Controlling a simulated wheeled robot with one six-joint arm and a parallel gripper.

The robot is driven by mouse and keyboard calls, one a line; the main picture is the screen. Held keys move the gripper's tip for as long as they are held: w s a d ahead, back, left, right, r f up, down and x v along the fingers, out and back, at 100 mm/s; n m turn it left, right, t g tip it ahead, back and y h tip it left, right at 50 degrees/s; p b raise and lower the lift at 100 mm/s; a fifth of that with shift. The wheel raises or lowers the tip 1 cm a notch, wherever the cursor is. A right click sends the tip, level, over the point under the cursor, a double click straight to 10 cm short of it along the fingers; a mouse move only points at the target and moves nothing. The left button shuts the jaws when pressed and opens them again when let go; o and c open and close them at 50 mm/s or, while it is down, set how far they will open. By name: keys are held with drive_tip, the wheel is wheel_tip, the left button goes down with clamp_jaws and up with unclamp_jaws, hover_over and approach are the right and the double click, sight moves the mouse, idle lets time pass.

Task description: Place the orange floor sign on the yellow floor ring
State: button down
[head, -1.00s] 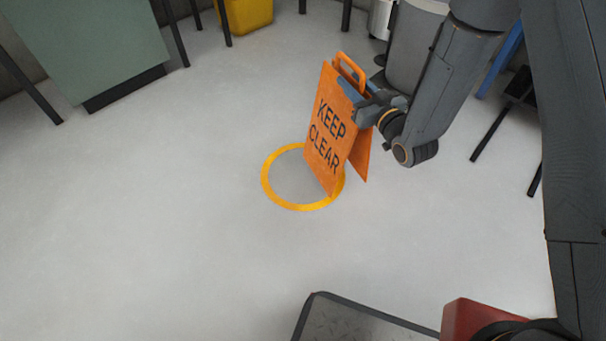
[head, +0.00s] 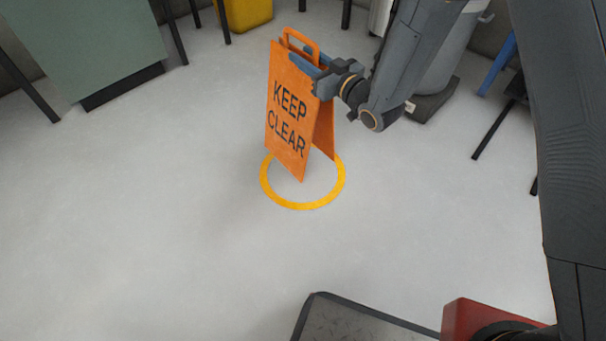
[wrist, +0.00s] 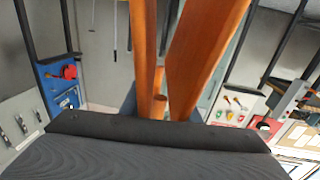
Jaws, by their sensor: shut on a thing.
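The orange floor sign (head: 287,115), an A-frame marked KEEP CLEAR, stands upright in my gripper (head: 318,72). My gripper is shut on its upper part, just below the handle. In the head view the sign's lower end overlaps the far part of the yellow floor ring (head: 303,206), hiding some of its back edge. I cannot tell for sure whether the sign's feet touch the floor. In the wrist view the sign's two orange panels (wrist: 205,50) rise close in front of my gripper.
A green cabinet (head: 85,40) stands at the upper left and a yellow bin (head: 247,12) at the back. A grey container on a dark base (head: 433,100) and dark legs are at the right. Open pale floor (head: 150,210) lies around the ring.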

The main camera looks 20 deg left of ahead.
sight(299, 105)
drive_tip(key=shift+d+n+g+y, duration=0.3)
drive_tip(key=shift+n+g, duration=0.3)
drive_tip(key=shift+g, duration=0.1)
wheel_tip(299, 105, down, 10)
drive_tip(key=b, duration=0.5)
drive_tip(key=shift+g, duration=0.3)
drive_tip(key=shift+d+f, duration=0.1)
drive_tip(key=shift+f, duration=0.1)
drive_tip(key=c, duration=1.4)
unclamp_jaws()
drive_tip(key=shift+o, duration=0.2)
